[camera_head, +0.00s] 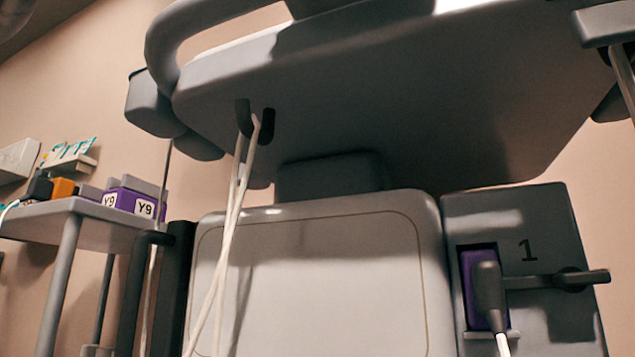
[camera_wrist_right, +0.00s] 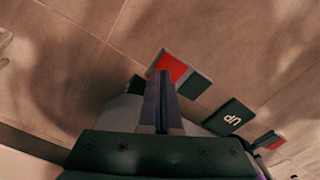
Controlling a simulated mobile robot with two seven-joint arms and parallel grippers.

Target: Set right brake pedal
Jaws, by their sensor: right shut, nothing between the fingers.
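My right gripper (camera_wrist_right: 163,75) is shut and empty in the right wrist view, its fingers pointing up the picture. A pedal with a red part and a grey part (camera_wrist_right: 194,86) lies just beyond the fingertips. The tips overlap its near left side in the picture, and I cannot tell whether they touch it. A second pedal with red on it (camera_wrist_right: 270,139) shows at the lower right, partly hidden. The pictures do not show which of them is the right brake pedal. My left gripper is not in view.
A black pedal with white letters (camera_wrist_right: 230,118) sits between the two red-marked pedals. In the head view, a grey cart (camera_head: 310,270) has cables hanging from a hook, and a probe (camera_head: 488,290) sits in a holder marked 1.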

